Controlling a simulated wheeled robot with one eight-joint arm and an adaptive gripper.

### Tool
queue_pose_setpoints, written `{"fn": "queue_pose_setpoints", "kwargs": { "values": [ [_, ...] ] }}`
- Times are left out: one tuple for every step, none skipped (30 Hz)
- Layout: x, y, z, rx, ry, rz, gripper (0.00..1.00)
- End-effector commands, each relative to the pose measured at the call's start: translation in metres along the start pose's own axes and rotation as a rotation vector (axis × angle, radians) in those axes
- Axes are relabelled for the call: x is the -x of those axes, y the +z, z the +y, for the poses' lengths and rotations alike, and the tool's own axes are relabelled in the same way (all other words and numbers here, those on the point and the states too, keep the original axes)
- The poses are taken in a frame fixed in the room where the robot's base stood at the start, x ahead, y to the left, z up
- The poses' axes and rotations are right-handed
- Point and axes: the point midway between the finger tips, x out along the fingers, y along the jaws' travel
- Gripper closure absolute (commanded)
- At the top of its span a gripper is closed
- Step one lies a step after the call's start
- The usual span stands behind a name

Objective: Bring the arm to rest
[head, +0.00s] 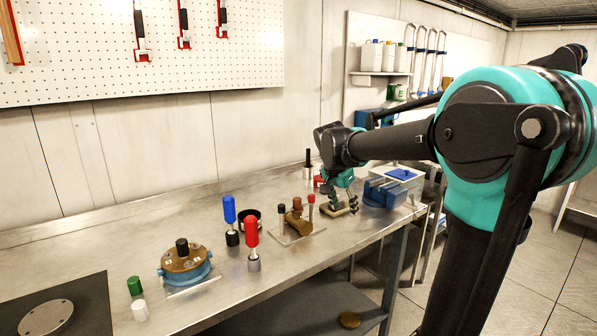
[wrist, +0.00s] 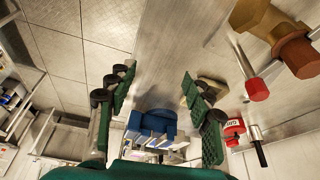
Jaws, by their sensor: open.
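My gripper (head: 342,200) is teal and black and hangs at the end of my arm, low over the right part of the steel workbench (head: 200,232). In the wrist view my gripper (wrist: 157,85) shows its two fingers well apart, with nothing held between them. A small tan block (head: 345,210) is on the bench right by the fingertips in the head view. In the wrist view the tan block (wrist: 213,87) shows behind the right finger. I cannot tell whether a finger touches it.
A blue vise (head: 380,194) stands just right of my gripper. A brass valve (head: 298,222) on a plate is to its left. Further left are red-handled (head: 252,232) and blue-handled (head: 230,212) tools and a blue-brown round housing (head: 186,265). Open floor lies right of the bench.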

Motion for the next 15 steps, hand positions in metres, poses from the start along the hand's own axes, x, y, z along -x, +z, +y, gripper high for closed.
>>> {"fn": "queue_pose_setpoints", "kwargs": {
  "values": [
    [-0.007, 0.006, 0.01, 0.025, -0.007, -0.006, 0.49],
    [-0.012, 0.009, 0.016, 0.045, -0.012, -0.01, 0.49],
    [-0.018, 0.015, 0.024, 0.072, -0.021, -0.015, 0.49],
    [-0.023, 0.019, 0.03, 0.094, -0.028, -0.019, 0.49],
    [-0.028, 0.024, 0.037, 0.118, -0.035, -0.022, 0.49],
    [-0.035, 0.031, 0.046, 0.149, -0.045, -0.028, 0.49],
    [-0.041, 0.037, 0.054, 0.176, -0.054, -0.032, 0.49],
    [-0.047, 0.044, 0.063, 0.205, -0.063, -0.035, 0.49],
    [-0.055, 0.054, 0.075, 0.245, -0.079, -0.039, 0.49],
    [-0.063, 0.062, 0.085, 0.279, -0.09, -0.041, 0.49],
    [-0.07, 0.072, 0.096, 0.315, -0.104, -0.044, 0.49],
    [-0.081, 0.086, 0.112, 0.368, -0.123, -0.044, 0.49],
    [-0.089, 0.098, 0.124, 0.409, -0.14, -0.044, 0.49],
    [-0.097, 0.11, 0.137, 0.45, -0.155, -0.042, 0.49],
    [-0.106, 0.126, 0.151, 0.503, -0.176, -0.038, 0.49]
  ]
}}
